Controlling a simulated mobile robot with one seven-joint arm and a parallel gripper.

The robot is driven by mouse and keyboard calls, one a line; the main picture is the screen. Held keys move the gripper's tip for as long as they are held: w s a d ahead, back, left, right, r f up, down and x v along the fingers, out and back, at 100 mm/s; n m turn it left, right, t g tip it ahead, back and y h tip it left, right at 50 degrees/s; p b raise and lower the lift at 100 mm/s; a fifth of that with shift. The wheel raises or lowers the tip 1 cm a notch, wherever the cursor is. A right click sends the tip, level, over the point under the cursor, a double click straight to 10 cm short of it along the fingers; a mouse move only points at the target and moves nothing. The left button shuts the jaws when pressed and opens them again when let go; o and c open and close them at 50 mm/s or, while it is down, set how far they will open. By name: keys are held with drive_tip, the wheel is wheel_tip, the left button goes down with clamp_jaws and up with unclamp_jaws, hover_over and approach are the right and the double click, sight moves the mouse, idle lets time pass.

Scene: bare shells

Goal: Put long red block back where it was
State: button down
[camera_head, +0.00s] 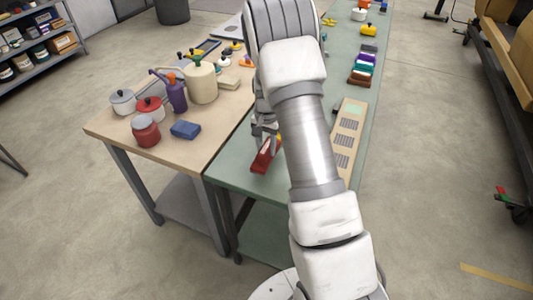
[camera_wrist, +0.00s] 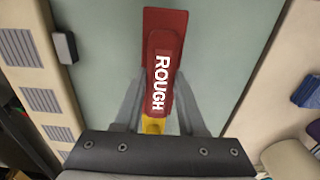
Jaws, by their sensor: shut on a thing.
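The long red block (camera_head: 264,158) is near the front left edge of the green table (camera_head: 228,158), below my gripper (camera_head: 264,137). In the wrist view the red block (camera_wrist: 165,22) has a raised red top part marked "ROUGH" in white. My gripper (camera_wrist: 159,100) is shut on it, with one grey finger along each side. Something yellow (camera_wrist: 153,126) shows at the near end of the block, between the fingers. I cannot tell whether the block touches the table. My arm hides part of the table in the head view.
A tan board (camera_head: 348,125) with several grey patches lies along the right of the green table. Coloured blocks (camera_head: 362,66) stand further back. The wooden table (camera_head: 205,140) at left holds a blue block (camera_head: 185,130), a red jar (camera_head: 145,131), pots and bottles.

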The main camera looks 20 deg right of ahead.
drive_tip(key=shift+f, duration=1.7)
drive_tip(key=shift+f, duration=0.25)
drive_tip(key=c, duration=0.5)
unclamp_jaws()
drive_tip(key=shift+r, duration=0.1)
drive_tip(key=shift+r, duration=0.1)
